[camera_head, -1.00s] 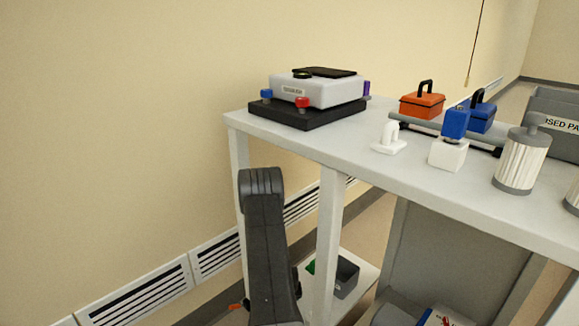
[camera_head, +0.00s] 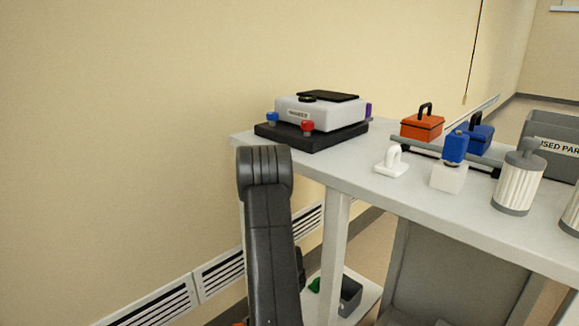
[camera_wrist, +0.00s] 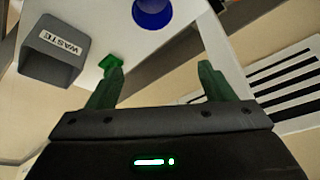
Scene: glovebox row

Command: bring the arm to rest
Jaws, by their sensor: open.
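Beyond the fingers, a white lower shelf (camera_wrist: 88,25) holds a grey bin labelled WASTE (camera_wrist: 55,50), a small green object (camera_wrist: 110,61) and a round blue thing (camera_wrist: 152,12). The gripper itself is hidden in the head view.
The bench top (camera_head: 345,172) carries a grey device on a black base (camera_head: 298,134), a white hook-shaped piece (camera_head: 392,162), a blue-capped white block (camera_head: 450,176), orange (camera_head: 422,126) and blue (camera_head: 476,136) toolboxes, and a ribbed cylinder (camera_head: 517,180). A vented wall panel (camera_head: 220,275) runs behind.

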